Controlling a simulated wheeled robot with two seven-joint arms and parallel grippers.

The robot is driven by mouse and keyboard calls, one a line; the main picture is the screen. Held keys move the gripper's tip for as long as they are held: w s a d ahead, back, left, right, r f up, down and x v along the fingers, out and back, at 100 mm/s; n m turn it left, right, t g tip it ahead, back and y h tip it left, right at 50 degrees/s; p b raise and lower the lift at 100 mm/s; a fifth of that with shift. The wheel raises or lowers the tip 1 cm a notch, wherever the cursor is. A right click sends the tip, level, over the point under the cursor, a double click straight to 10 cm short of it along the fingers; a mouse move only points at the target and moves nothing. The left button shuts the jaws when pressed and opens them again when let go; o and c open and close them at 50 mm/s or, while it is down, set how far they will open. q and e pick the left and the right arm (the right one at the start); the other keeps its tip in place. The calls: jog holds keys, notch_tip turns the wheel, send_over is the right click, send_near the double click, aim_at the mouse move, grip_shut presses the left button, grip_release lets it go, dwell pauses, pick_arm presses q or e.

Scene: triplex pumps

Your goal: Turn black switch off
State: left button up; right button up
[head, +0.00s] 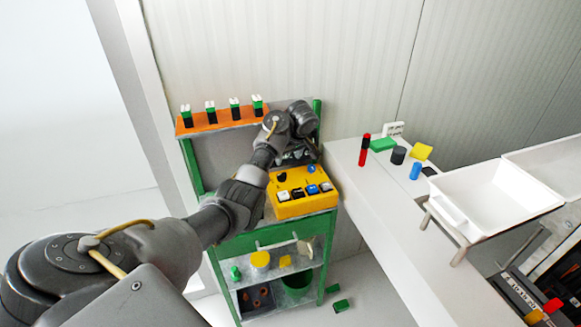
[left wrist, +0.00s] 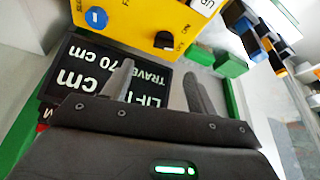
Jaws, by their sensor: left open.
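The black switch is a small dark knob on the sloping face of a yellow box (head: 292,209). In the left wrist view the black switch (left wrist: 165,40) shows on the yellow panel near its lower edge, beside printed lettering; a blue knob (left wrist: 96,18) is to its left. In the head view a dark knob (head: 282,177) is on the box's upper left. My left gripper (left wrist: 158,70) is open and empty, its fingertips just short of the black switch and apart from it. In the head view the gripper is at the back of the box, partly hidden by my arm.
A black sign (left wrist: 75,85) lies beneath the fingers. A white counter (head: 370,225) with small coloured objects and a white bin (head: 497,198) is at right.

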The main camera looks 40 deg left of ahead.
aim_at(282, 174)
pick_arm(q)
jog(key=x, duration=0.9)
jog(key=shift+s+a+f, duration=0.15)
jog(key=shift+s+a, duration=0.05)
jog(key=shift+s, duration=0.05)
jog(key=shift+a+f, duration=0.1)
jog(key=shift+f, duration=0.15)
jog(key=shift+a+f, duration=0.1)
jog(key=shift+f, duration=0.1)
pick_arm(e)
jog(key=shift+s+d, duration=0.1)
jog(key=shift+s, duration=0.75)
